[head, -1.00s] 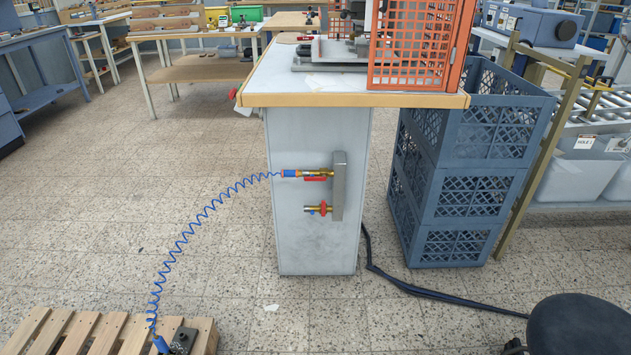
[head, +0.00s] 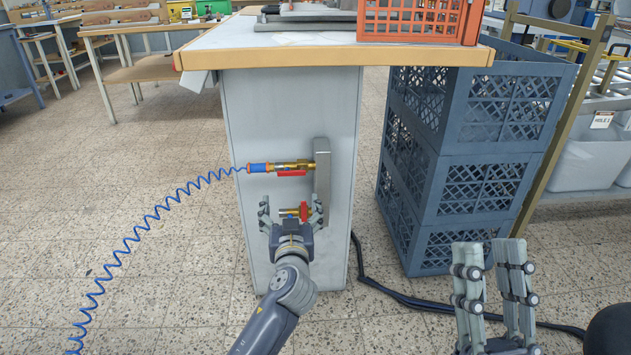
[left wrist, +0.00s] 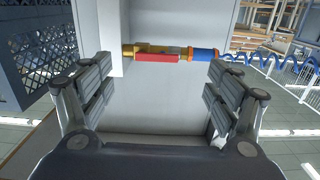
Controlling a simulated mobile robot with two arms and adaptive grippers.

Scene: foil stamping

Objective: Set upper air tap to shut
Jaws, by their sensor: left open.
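The upper air tap (head: 292,166) is a brass valve on a grey manifold block (head: 322,175) on the pale cabinet side. Its red lever (head: 291,173) lies horizontally along the valve body, and the blue coiled hose joins it on the left. The upper tap also shows in the left wrist view (left wrist: 155,53), ahead of the fingers. The lower tap (head: 303,211), brass with a red handle, is partly covered by my left gripper. My left gripper (head: 291,205) is open and empty, below the upper tap. My right gripper (head: 490,245) is at the lower right, fingers apart and empty.
Blue stacked crates (head: 468,150) stand right of the cabinet. The tabletop edge (head: 335,60) overhangs above the taps. The blue hose (head: 150,220) hangs to the lower left. A black cable (head: 390,290) runs along the floor.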

